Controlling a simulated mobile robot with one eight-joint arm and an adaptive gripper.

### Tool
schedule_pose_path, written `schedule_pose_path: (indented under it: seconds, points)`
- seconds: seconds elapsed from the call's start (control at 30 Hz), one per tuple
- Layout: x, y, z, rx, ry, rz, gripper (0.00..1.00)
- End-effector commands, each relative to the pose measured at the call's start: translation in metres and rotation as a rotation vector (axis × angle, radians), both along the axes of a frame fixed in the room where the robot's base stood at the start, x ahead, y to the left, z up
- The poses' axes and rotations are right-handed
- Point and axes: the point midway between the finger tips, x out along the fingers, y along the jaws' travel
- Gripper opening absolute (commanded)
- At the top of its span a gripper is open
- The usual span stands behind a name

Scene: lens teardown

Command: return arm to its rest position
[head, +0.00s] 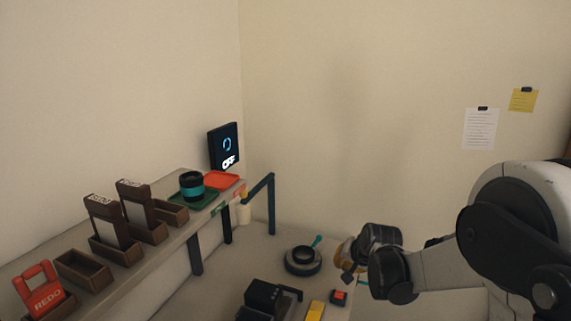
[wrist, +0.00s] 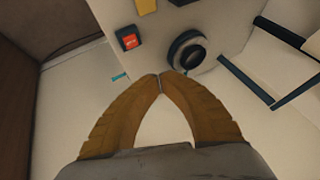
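My gripper (head: 343,256) hangs at the right of the head view, over the right part of the lower table. My arm reaches in from the right edge. A dark ring-shaped part (head: 302,261) sits on the table left of the gripper, with a teal-handled piece (head: 317,241) at its back. The ring also shows just beyond the fingertips in the wrist view (wrist: 187,53); I see no contact.
A black device (head: 263,298), a yellow block (head: 315,311) and a red-topped button box (head: 339,296) stand on the table. The raised shelf at left holds wooden bins (head: 84,271), a red REDO piece (head: 44,292), a teal-banded lens (head: 192,185) and a red tray (head: 221,180).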

Motion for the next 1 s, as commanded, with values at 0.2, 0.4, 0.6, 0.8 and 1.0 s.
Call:
schedule_pose_path:
  seconds: [0.2, 0.4, 0.6, 0.8, 1.0]
  points:
    - [-0.068, 0.001, 0.069, -0.089, -0.007, 0.076, 0.0]
    - [-0.137, 0.001, 0.109, -0.171, -0.013, 0.144, 0.0]
    - [-0.209, 0.0, 0.128, -0.252, -0.017, 0.214, 0.0]
    - [-0.274, -0.004, 0.127, -0.329, -0.02, 0.28, 0.0]
    - [-0.311, -0.006, 0.119, -0.377, -0.021, 0.321, 0.0]
